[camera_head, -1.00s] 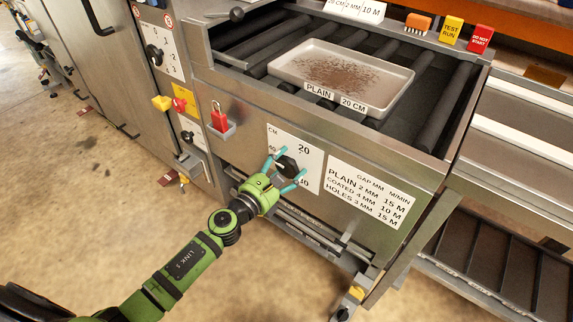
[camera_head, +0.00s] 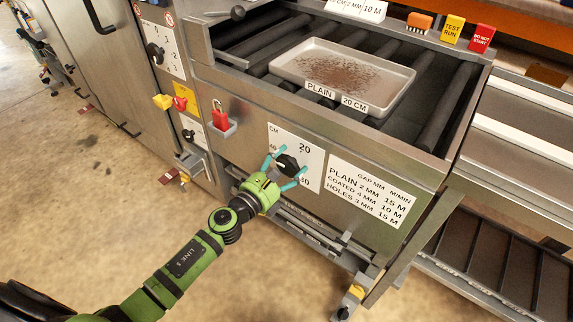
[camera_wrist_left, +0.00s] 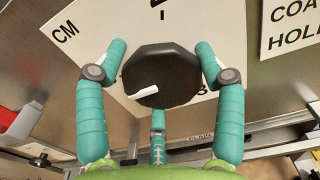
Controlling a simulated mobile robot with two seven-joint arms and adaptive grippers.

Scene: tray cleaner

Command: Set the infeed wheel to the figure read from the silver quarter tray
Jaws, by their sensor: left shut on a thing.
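The infeed wheel is a dark knob (camera_head: 287,166) on a white CM plate (camera_head: 310,157); 20 is at the plate's top and 30 at lower right. My left gripper (camera_head: 293,161) has its teal fingers on either side of the knob, shut on it. In the left wrist view the knob (camera_wrist_left: 165,72) shows a white pointer aimed at the lower left, and my left gripper (camera_wrist_left: 161,52) straddles it. The figure under the pointer is hidden. The silver tray (camera_head: 388,92) lies on the rollers above, with brown crumbs and a label "PLAIN 20 CM" (camera_head: 337,96). My right gripper is not in view.
A card (camera_head: 368,190) right of the wheel lists gap and speed for plain, coated and holes. An orange brush (camera_head: 419,22), a yellow block (camera_head: 452,29) and a red block (camera_head: 481,38) stand on the back rail.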

